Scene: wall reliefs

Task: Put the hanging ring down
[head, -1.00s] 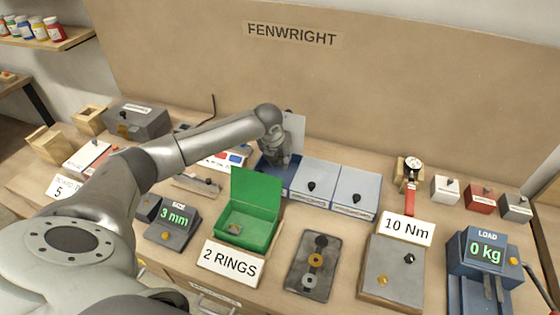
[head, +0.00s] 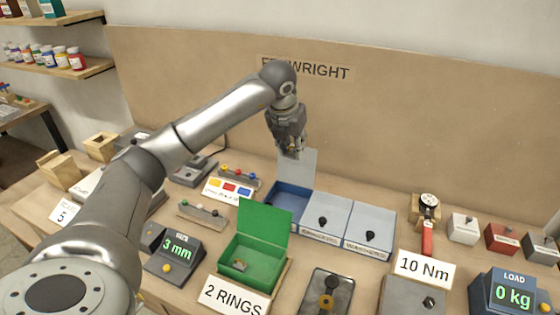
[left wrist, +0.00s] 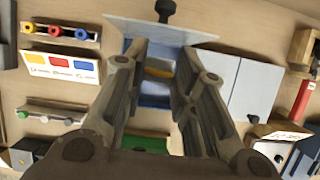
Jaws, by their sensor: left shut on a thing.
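My left gripper (head: 291,146) is above the open blue bin (head: 287,203), in front of its raised lid. In the left wrist view its fingers (left wrist: 164,62) are shut on a small yellow-orange ring (left wrist: 158,72), seen edge-on between them. In the head view the ring cannot be made out. The blue bin lies below the fingers in the left wrist view. My right gripper is not in view.
Two closed bins (head: 327,217) with black knobs stand right of the open one. In front are an open green box (head: 265,255) labelled "2 RINGS" and a dark plate (head: 338,285) with a ring. Air above the bins is clear.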

